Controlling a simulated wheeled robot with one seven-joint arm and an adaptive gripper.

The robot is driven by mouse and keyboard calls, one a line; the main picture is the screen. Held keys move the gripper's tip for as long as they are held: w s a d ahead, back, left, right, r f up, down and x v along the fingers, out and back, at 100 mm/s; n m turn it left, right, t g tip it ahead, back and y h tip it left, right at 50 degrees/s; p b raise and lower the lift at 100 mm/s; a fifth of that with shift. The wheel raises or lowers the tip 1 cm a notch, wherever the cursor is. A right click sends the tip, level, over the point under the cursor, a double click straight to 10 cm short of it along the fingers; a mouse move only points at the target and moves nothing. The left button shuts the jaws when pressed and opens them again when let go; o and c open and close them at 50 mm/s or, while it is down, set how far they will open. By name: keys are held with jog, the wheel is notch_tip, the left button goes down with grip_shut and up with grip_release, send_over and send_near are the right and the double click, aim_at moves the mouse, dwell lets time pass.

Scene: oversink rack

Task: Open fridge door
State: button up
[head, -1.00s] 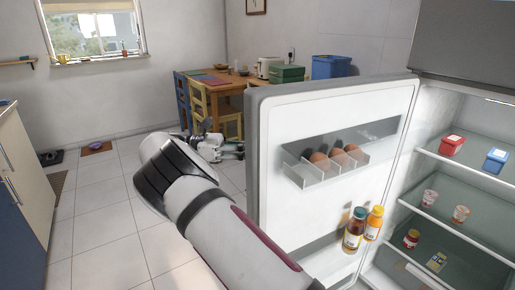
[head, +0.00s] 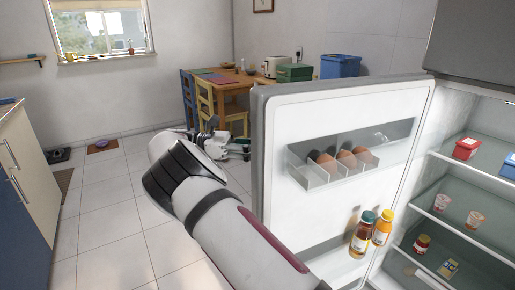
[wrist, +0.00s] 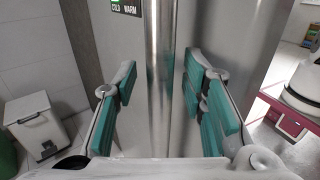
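The fridge door (head: 300,115) stands wide open in the head view, its white inner side facing me, with eggs and two bottles on its shelves. In the wrist view the vertical metal door handle (wrist: 160,75) runs between the teal pads of my gripper (wrist: 160,88). The pads are spread, with visible gaps on both sides of the handle. In the head view my gripper (head: 224,146) is beyond the door's left edge, at its outer side, partly hidden by my arm and the door.
The lit fridge interior (head: 470,200) is at right, with jars and boxes on its shelves. A wooden table (head: 225,85) with chairs stands behind the door. Cabinets (head: 25,190) line the left. The tiled floor between is clear. A white bin (wrist: 35,125) shows in the wrist view.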

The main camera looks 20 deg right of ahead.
notch_tip(320, 180, up, 10)
dwell(0.6)
